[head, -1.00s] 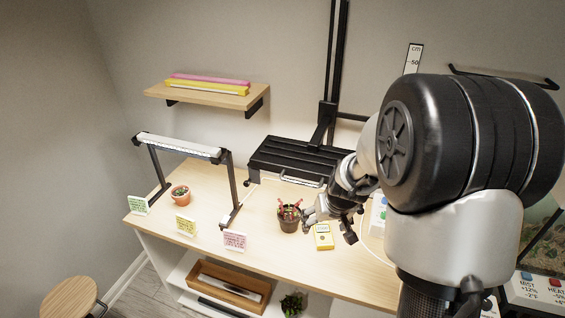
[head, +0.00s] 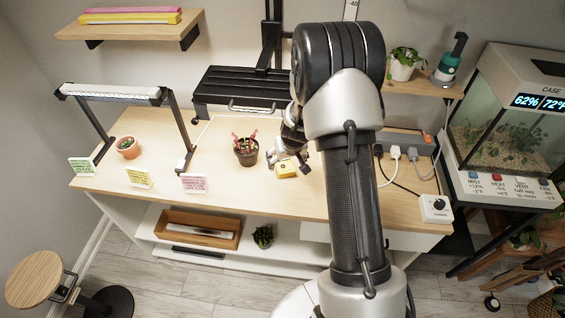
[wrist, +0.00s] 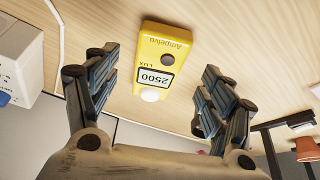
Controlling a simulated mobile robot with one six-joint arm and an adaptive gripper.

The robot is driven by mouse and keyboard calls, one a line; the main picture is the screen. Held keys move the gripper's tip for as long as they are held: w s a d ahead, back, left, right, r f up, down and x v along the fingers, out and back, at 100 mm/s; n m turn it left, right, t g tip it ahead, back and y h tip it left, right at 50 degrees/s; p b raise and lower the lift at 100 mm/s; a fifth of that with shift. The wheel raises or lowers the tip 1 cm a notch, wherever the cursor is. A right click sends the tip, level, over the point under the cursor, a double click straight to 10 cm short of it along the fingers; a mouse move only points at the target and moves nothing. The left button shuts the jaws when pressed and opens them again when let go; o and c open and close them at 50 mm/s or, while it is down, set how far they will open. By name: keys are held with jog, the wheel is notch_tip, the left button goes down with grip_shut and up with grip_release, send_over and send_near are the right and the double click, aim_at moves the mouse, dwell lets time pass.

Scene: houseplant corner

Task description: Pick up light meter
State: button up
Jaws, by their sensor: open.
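The light meter is a small yellow box (head: 287,170) lying on the wooden bench, right of the potted red-flowered plant. In the wrist view the light meter (wrist: 168,48) shows its "2500" LUX display, a dark round spot and a white dome. My gripper (wrist: 158,75) is open, with one finger to each side of the meter and nothing held. In the head view my gripper (head: 289,159) is at the meter and hides part of it. I cannot tell whether the fingers touch it.
The potted plant (head: 246,152) stands close left of the meter. A pink card (head: 194,183) stands at the front edge. A power strip with plugs (head: 405,147) and a white dial box (head: 436,208) are at right. Bare bench lies in front.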

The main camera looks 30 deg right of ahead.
aim_at(285, 164)
jog(key=x, duration=0.4)
jog(key=shift+b, duration=0.4)
jog(key=shift+r, duration=0.1)
jog(key=c, duration=1.3)
jog(key=shift+c, duration=0.2)
jog(key=shift+r, duration=0.15)
